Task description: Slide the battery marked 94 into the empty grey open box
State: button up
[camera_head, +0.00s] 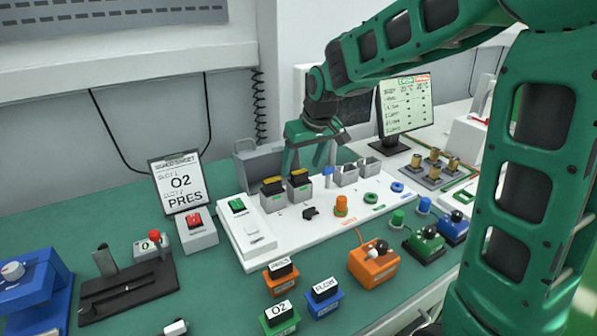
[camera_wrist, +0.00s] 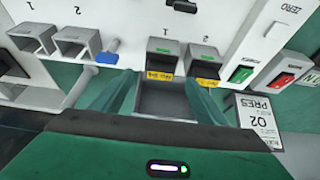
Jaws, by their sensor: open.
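Two black batteries with yellow labels sit in grey holders on the white board, the left one (camera_head: 272,186) and the right one (camera_head: 299,178). In the wrist view their yellow labels show (camera_wrist: 160,76) (camera_wrist: 207,83), but I cannot read which is 94. Two small grey open boxes, the left one (camera_head: 345,175) and the right one (camera_head: 371,168), stand further right on the board and look empty; they also show in the wrist view (camera_wrist: 76,42) (camera_wrist: 33,38). My gripper (camera_head: 305,166) is open and empty, behind and above the batteries.
A larger grey bin (camera_head: 258,163) stands behind the board; a blue-topped peg (camera_head: 328,172) stands between the batteries and the small boxes. A green switch (camera_head: 237,205), an orange knob (camera_head: 341,204) and a monitor (camera_head: 405,104) are nearby. Labelled blocks fill the front.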

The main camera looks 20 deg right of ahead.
jog(key=v, duration=0.6)
jog(key=shift+r, duration=0.35)
jog(key=shift+s+d, duration=0.1)
jog(key=shift+s, duration=0.05)
jog(key=s+d+f+m+g+h, duration=0.1)
jog(key=s+d+f+m, duration=0.1)
jog(key=s+d, duration=0.6)
jog(key=s+d+f+m+g, duration=0.1)
jog(key=s+d+f+m, duration=0.15)
jog(key=s+d, duration=0.55)
jog(key=s+f+m+g, duration=0.1)
jog(key=s+f+m, duration=0.1)
jog(key=s, duration=0.7)
jog(key=s+f+m+g, duration=0.1)
jog(key=s+f+m, duration=0.1)
jog(key=s, duration=0.7)
jog(key=shift+g, duration=0.3)
jog(key=shift+d+f, duration=0.1)
jog(key=shift+d, duration=0.05)
